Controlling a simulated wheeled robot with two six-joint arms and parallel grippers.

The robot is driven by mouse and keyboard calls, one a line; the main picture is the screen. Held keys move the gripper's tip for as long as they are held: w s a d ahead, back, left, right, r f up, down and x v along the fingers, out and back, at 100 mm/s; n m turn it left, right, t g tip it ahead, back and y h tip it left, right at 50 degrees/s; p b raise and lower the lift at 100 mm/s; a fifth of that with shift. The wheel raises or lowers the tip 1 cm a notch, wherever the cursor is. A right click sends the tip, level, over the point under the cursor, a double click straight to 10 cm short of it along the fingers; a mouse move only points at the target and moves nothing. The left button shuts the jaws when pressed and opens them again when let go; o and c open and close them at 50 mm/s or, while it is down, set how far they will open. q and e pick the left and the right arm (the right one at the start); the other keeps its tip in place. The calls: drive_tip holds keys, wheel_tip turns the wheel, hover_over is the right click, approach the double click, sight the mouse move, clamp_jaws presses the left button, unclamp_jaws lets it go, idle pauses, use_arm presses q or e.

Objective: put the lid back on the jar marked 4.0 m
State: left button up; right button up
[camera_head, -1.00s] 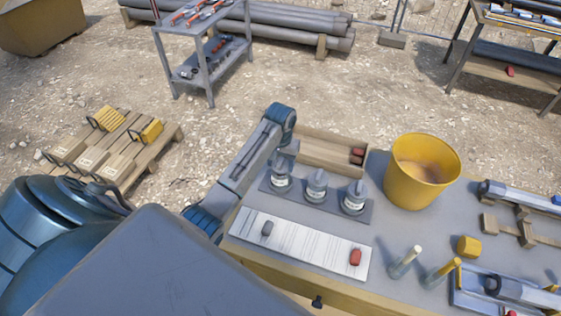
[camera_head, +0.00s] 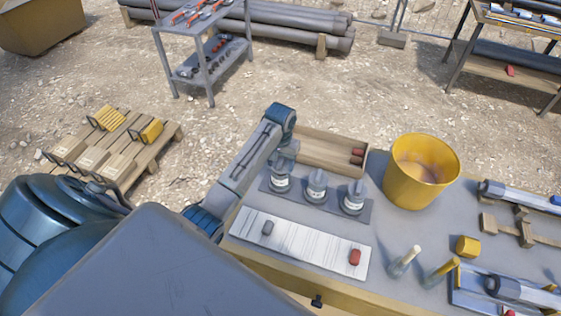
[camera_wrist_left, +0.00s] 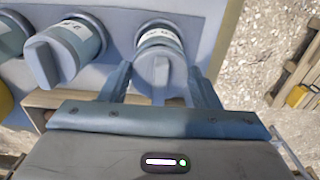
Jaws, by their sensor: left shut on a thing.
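Three grey jars stand in a row on a dark board (camera_head: 333,208). They are the left jar (camera_head: 280,184), the middle jar (camera_head: 316,188) and the right jar (camera_head: 354,199). My left gripper (camera_head: 284,168) is over the left jar. In the left wrist view its fingers (camera_wrist_left: 161,85) are shut on the ridged grey lid (camera_wrist_left: 157,75) of that jar. The lid is in line with the jar; I cannot tell whether there is a gap under it. The jar's white label (camera_wrist_left: 160,37) is partly hidden and too blurred to read surely. My right gripper is out of view.
A wooden tray (camera_head: 318,150) lies behind the jars and a yellow bucket (camera_head: 421,172) to their right. A white marked strip (camera_head: 305,245) with a grey and a red piece lies in front. Two upright pegs and wooden parts crowd the table's right side.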

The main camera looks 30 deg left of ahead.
use_arm(q)
drive_tip(key=shift+f, duration=0.2)
idle(1.1)
drive_tip(key=o, duration=1.4)
drive_tip(key=shift+o, duration=0.2)
drive_tip(key=shift+r, duration=0.1)
drive_tip(key=shift+r, duration=3.45)
clamp_jaws()
drive_tip(key=shift+f, duration=0.15)
